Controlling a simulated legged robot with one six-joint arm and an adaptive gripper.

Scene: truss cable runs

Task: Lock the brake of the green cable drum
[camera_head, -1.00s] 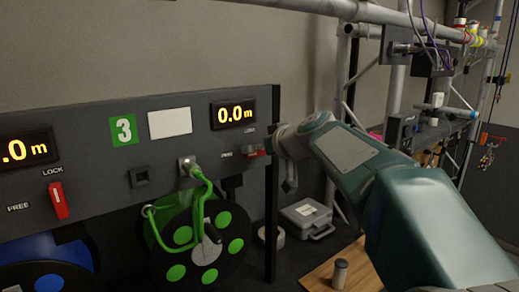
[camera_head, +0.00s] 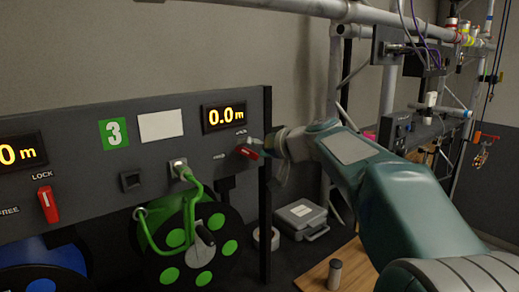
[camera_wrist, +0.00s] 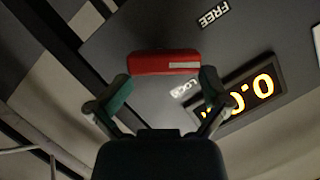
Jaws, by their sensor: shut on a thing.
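The green cable drum (camera_head: 199,256) sits under panel number 3 in the head view, with a green cable (camera_head: 191,215) plugged in above it. Its red brake lever (camera_head: 246,152) is on the panel below the 0.0 m display, with the FREE label to its left and the LOCK label above. My gripper (camera_head: 263,147) reaches it from the right and is shut on the lever. In the wrist view the lever (camera_wrist: 165,62) lies between the fingertips of my gripper (camera_wrist: 165,75). It is tilted against the panel's horizontal, between the two labels.
The neighbouring red lever (camera_head: 48,205) stands near upright above the blue drum (camera_head: 45,265). A grey case (camera_head: 301,218) and a tape roll (camera_head: 268,238) lie below right. A wooden board (camera_head: 328,272) with a small canister (camera_head: 334,274) is in front. Scaffold tubes stand behind my arm.

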